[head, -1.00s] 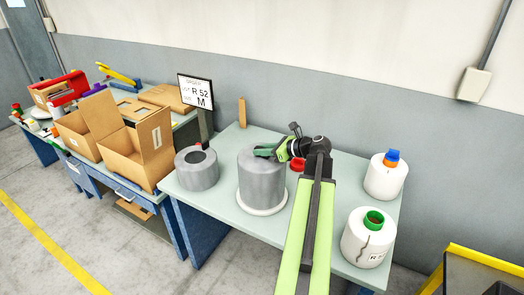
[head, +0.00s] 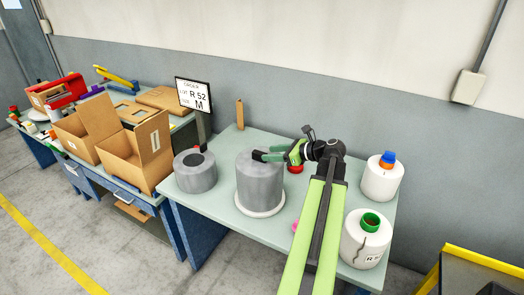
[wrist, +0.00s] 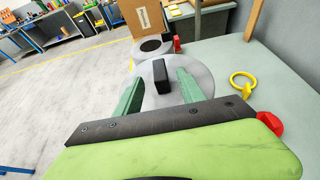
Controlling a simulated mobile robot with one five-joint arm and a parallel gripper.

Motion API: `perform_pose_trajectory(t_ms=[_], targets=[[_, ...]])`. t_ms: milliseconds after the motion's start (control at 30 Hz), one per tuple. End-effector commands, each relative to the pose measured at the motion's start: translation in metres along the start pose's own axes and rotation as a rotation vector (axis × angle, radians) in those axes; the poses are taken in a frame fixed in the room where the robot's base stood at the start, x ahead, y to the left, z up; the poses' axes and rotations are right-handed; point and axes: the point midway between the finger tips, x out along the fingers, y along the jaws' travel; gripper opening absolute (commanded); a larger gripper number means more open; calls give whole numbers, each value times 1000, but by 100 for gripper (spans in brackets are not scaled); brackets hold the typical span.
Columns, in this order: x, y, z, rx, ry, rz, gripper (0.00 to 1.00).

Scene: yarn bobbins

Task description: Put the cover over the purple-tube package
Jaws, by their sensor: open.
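The grey cylindrical cover (head: 260,184) stands upright on the near table, with a white round rim (head: 259,211) showing around its foot. Its black handle (wrist: 160,77) stands up from its top in the wrist view. My gripper (head: 272,155) is at the top of the cover, reaching in from the right. In the wrist view my gripper (wrist: 160,75) is open, its green fingers on either side of the handle with gaps visible. No purple tube shows on this table; whatever is under the cover is hidden.
A shorter grey cylinder with a dark centre (head: 195,171) stands left. White bobbins with blue-orange (head: 380,182) and green (head: 366,244) tubes stand right. A yellow ring (wrist: 243,82) lies on the table. Open cardboard boxes (head: 137,158) and an order sign (head: 194,95) are left.

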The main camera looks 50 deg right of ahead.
Motion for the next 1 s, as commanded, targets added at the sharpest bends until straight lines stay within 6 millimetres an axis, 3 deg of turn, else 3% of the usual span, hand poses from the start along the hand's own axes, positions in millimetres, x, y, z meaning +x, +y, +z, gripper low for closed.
perform_pose_trajectory(t_ms=[33,200,400,600,1000], targets=[[-19,0,6,1,0,-4,47],[-66,0,5,1,0,-4,47],[-104,-1,3,1,0,-2,47],[-115,0,0,-1,0,0,47],[-115,0,0,-1,0,0,47]])
